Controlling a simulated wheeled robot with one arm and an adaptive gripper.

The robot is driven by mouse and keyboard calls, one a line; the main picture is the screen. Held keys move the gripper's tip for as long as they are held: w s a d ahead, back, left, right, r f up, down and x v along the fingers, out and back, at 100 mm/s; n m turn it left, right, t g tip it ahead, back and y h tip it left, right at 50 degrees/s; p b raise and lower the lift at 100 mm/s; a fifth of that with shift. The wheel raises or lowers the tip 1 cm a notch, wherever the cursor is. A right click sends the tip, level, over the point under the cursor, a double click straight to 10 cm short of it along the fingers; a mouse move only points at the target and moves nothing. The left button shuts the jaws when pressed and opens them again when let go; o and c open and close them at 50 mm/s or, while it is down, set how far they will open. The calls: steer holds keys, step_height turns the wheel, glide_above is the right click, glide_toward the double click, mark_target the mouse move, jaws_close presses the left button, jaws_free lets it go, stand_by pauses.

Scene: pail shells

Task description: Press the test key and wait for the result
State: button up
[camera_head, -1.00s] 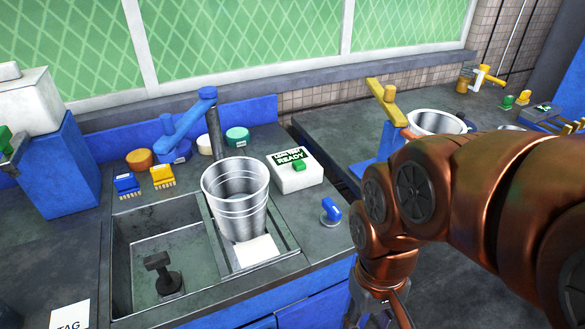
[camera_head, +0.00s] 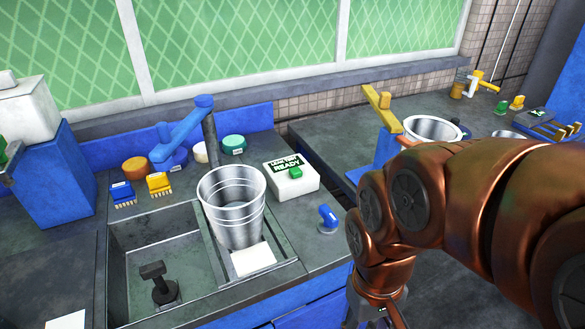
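The white leak-test box (camera_head: 292,184) stands on the counter behind and right of the sink. Its dark display reads "LEAK TEST READY" in green. The green test key (camera_head: 295,173) sticks up at the front of its top. A metal pail (camera_head: 232,208) stands upright on the narrow right section of the sink, behind a white pad. My gripper (camera_head: 378,314) is at the bottom edge, below my copper arm and right of the sink counter, apart from the key. Its fingers are mostly cut off, so their opening is hidden.
A blue tap (camera_head: 184,133) arches behind the sink (camera_head: 120,262). A blue knob (camera_head: 328,217) stands on the counter right of the pail. Yellow and blue brushes (camera_head: 159,184) lie left. Another pail (camera_head: 432,129) and a yellow-topped stand (camera_head: 383,108) are on the right counter.

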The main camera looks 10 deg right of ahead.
jaws_close()
stand_by(1.4)
